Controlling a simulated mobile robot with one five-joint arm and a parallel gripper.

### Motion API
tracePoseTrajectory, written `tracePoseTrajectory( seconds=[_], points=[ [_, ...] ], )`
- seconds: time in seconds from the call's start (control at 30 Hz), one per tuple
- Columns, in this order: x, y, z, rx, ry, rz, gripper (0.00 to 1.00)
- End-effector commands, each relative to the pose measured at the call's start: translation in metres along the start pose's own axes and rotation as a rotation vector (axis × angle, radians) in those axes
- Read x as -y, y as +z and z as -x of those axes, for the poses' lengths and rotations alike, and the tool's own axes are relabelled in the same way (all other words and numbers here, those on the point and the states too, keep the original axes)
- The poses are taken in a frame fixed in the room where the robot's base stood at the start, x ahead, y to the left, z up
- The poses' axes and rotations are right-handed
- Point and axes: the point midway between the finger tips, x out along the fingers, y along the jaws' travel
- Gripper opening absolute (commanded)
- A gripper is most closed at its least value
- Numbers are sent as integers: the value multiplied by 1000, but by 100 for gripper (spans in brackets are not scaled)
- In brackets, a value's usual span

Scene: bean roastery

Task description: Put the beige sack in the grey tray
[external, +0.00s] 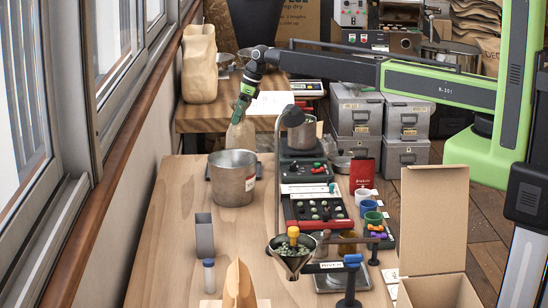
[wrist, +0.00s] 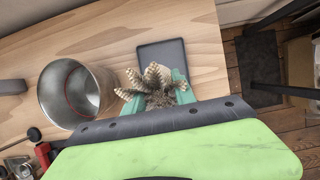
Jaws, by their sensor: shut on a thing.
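The beige sack (external: 240,136) hangs upright under my gripper (external: 241,112) in the external view, behind the metal pot. My gripper (wrist: 155,94) is shut on its gathered top; the ruffled neck of the sack (wrist: 157,80) shows between the teal fingers in the wrist view. The grey tray (wrist: 161,53) is a flat, dark, empty-looking rectangle on the wooden table, just beyond the sack in the wrist view. In the external view the tray (external: 259,171) is mostly hidden behind the pot. The height of the sack's bottom above the table cannot be told.
The metal pot (external: 233,178) stands close to the tray; it is left of the sack in the wrist view (wrist: 76,94). A black stand with a metal cup (external: 301,131) is at the right. A larger beige bag (external: 199,65) stands on the back table. Bare wood lies left of the pot.

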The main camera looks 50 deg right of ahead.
Motion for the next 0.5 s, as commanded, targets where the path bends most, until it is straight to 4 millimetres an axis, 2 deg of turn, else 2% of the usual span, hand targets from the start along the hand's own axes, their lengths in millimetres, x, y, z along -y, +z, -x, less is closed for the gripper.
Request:
tracePoseTrajectory(
  seconds=[0.03, 0.17, 0.27, 0.5],
  points=[
    [0, -4, -11, 1, 0, 0, 0],
    [0, -4, -10, 1, 0, 0, 0],
    [0, -6, -16, 1, 0, 0, 0],
    [0, -18, -46, 1, 0, 0, 0]
  ],
)
